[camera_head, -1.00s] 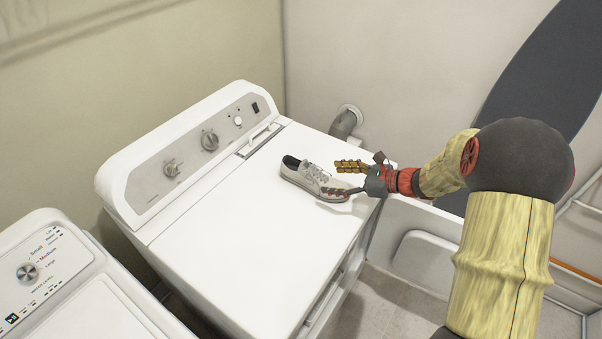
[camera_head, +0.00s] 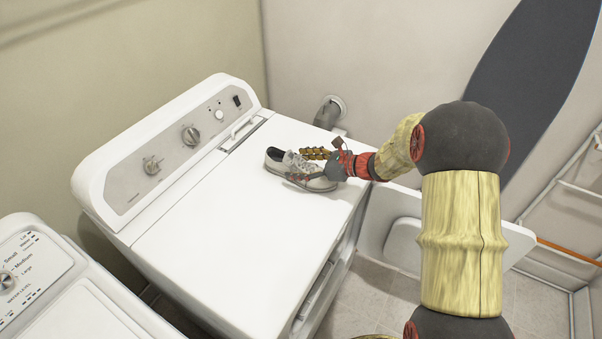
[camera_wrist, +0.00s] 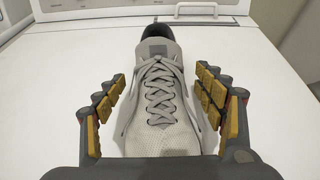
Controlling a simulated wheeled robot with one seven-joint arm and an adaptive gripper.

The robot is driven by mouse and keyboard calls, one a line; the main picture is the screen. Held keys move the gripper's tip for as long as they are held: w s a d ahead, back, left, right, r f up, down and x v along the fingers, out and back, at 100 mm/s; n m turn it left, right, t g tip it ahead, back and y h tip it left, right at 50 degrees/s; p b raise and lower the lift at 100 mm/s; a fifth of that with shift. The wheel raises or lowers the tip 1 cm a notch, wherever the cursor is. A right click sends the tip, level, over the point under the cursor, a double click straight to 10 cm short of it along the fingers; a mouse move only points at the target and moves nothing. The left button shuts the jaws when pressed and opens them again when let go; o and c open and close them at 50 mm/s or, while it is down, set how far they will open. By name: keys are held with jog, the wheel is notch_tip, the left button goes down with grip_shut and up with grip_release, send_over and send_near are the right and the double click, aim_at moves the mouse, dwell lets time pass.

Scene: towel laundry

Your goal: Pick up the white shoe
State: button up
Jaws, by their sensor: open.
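The white shoe (camera_head: 290,163) is a light grey-white sneaker with laces and a dark opening. It stands upright on the top of the white machine, near its back right part. My gripper (camera_head: 308,166) reaches in from the right with its fingers on either side of the shoe's front half. In the wrist view the shoe (camera_wrist: 160,95) points its toe at my palm, and its heel is away from me. My gripper (camera_wrist: 165,100) is open there, with a finger on each side and narrow gaps to the shoe. The toe tip is hidden by the palm.
The shoe's machine (camera_head: 220,235) has a raised control panel (camera_head: 165,150) along its back left side. A second white machine (camera_head: 60,290) stands at lower left. A pipe (camera_head: 328,112) meets the wall behind. A dark ironing board (camera_head: 525,80) leans at right.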

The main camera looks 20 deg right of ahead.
jog(key=shift+c, duration=0.9)
jog(key=c, duration=1.5)
jog(key=shift+r, duration=0.1)
jog(key=shift+c, duration=0.4)
